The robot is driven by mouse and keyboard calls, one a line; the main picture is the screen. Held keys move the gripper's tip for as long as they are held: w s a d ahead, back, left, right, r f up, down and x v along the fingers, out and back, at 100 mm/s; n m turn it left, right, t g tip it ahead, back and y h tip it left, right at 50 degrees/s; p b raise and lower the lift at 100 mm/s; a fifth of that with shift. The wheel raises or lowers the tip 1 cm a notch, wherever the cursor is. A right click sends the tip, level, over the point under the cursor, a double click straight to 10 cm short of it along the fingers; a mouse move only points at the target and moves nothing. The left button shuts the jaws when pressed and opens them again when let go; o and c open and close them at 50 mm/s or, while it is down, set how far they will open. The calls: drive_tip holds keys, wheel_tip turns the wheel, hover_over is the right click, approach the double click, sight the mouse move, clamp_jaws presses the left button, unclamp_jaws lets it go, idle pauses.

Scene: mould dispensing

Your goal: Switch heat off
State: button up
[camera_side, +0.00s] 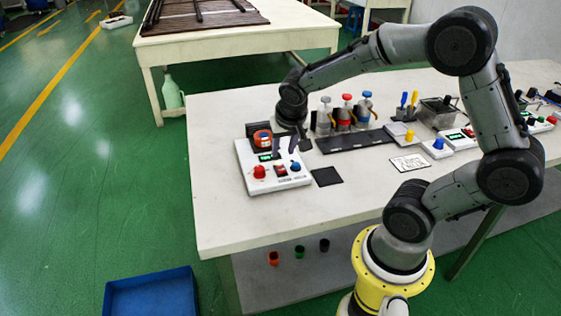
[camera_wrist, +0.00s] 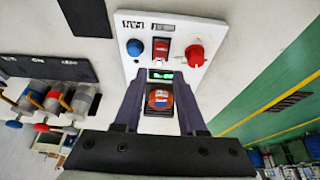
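The heater (camera_side: 243,158) is a white box at the table's left end. It has a red knob (camera_side: 259,172), a red rocker switch (camera_side: 280,170), a blue knob (camera_side: 295,166) and a lit green display (camera_side: 268,157). In the wrist view, the heater panel (camera_wrist: 180,26) shows the rocker switch (camera_wrist: 162,48) between the blue knob (camera_wrist: 134,47) and red knob (camera_wrist: 195,55).
Several capped bottles (camera_side: 346,115) stand right of the heater behind a dark strip (camera_side: 345,140). A black square pad (camera_side: 326,177) lies beside the heater. A second control box (camera_side: 437,149) is farther right. The table's front left is clear.

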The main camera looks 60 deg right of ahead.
sight(280, 166)
drive_tip(key=x, duration=0.7)
drive_tip(key=shift+c, duration=0.3)
clamp_jaws()
